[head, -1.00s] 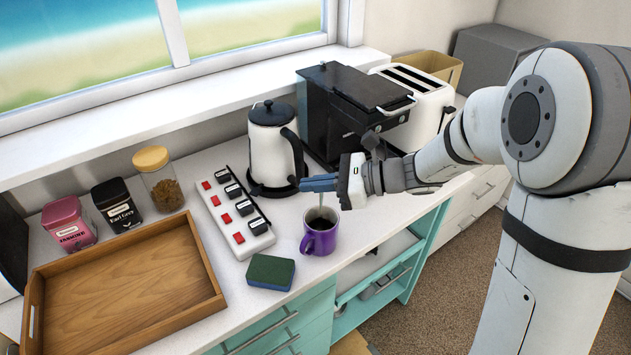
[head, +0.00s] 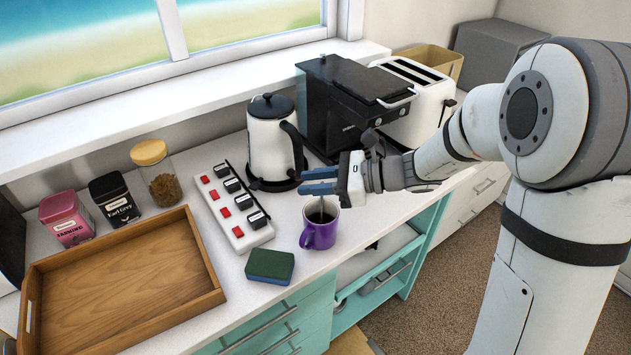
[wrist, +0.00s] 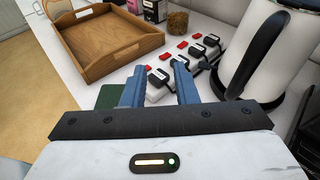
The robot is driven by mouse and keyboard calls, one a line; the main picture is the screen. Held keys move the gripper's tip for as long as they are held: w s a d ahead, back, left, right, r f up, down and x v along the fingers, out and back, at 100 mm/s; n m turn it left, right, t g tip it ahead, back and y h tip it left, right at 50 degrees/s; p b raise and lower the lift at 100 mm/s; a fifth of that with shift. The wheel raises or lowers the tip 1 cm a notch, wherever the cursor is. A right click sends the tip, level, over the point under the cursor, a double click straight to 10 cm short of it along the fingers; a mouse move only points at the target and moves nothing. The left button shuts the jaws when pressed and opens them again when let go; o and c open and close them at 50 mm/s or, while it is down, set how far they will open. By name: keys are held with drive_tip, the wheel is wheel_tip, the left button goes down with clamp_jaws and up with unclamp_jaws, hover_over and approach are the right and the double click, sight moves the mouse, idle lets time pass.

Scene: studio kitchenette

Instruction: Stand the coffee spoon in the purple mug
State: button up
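The purple mug (head: 319,236) stands upright on the white counter near its front edge, in the head view. The coffee spoon (head: 322,209) shows as a thin upright handle rising from the mug's mouth; its lower end is hidden inside. My gripper (head: 304,181) is just above the mug, its two blue fingers apart with the top of the spoon handle near them. In the wrist view the fingers (wrist: 158,70) are also spread, with nothing visibly held between them. The mug and spoon do not show in the wrist view.
A white kettle (head: 270,140) stands close behind my gripper. A power strip (head: 232,205) and a green sponge (head: 270,266) lie left of the mug. A wooden tray (head: 120,285) fills the left counter. A black coffee machine (head: 345,105) and a toaster (head: 430,105) stand behind.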

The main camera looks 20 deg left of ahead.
drive_tip(key=b+v, duration=0.1)
drive_tip(key=v, duration=0.6)
drive_tip(key=shift+d, duration=0.4)
drive_tip(key=shift+r, duration=0.1)
idle(0.4)
